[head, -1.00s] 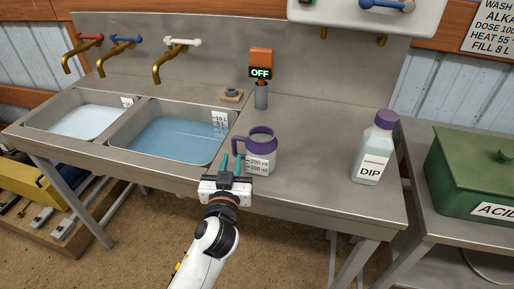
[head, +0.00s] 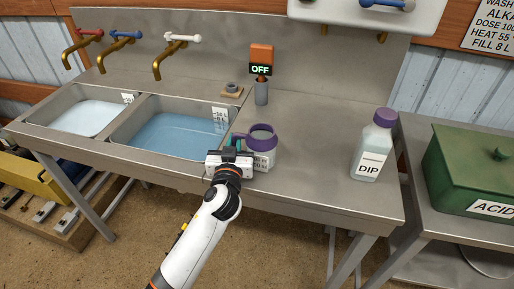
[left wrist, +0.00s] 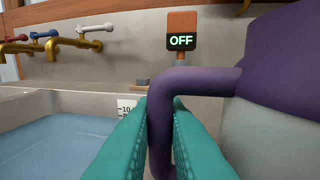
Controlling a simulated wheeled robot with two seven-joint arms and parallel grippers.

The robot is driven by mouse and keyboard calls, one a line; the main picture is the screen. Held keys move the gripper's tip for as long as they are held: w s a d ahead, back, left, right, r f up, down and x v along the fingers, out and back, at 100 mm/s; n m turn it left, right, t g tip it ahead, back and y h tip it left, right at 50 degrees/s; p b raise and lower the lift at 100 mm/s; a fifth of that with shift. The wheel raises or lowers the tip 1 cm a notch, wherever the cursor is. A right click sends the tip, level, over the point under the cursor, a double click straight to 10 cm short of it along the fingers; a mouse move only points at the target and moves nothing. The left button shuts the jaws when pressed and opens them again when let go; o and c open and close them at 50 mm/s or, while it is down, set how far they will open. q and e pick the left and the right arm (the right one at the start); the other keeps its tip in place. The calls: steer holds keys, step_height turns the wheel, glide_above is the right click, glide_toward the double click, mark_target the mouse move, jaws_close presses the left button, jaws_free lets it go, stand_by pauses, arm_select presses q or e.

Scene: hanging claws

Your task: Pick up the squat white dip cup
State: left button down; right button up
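A squat cup (head: 263,160) with a whitish body, purple rim and purple handle stands near the counter's front edge, just right of the blue-water basin. It is the only cup in view. In the left wrist view its purple handle (left wrist: 160,135) passes between the teal fingers of my left gripper (left wrist: 160,115). The fingers are close on both sides of the handle, with almost no gap. My right gripper is out of view.
A bottle labelled DIP (head: 373,147) with a purple cap stands on the counter to the right. The basin of blue water (head: 175,135) is left of the cup. A post with an OFF display (head: 261,68) stands behind it. The counter between cup and bottle is clear.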

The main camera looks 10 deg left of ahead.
arm_select(q)
steer(key=shift+r, duration=0.2)
stand_by(0.3)
steer(key=shift+r+p, duration=0.65)
steer(key=shift+r, duration=4.15)
steer(key=c, duration=2)
jaws_free()
steer(key=shift+c, duration=0.2)
jaws_close()
